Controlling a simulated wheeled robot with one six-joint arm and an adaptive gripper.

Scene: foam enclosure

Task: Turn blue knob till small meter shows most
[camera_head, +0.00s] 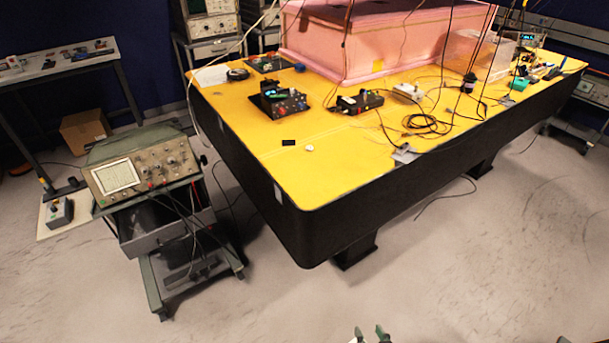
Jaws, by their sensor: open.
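A small round blue thing that looks like a knob (299,67) sits near the back left of the yellow table (240,130), at the right edge of a dark board (268,63) by the pink foam box. A black instrument with a small lit display (280,98) stands in front of it; this may be the small meter, but its reading is too small to make out.
The pink foam box (345,45) fills the table's back. A black box with knobs (360,102), coiled cables (425,124) and hanging wires crowd the middle. An oscilloscope on a cart (142,170) stands left. The floor (460,270) before the table is mostly clear.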

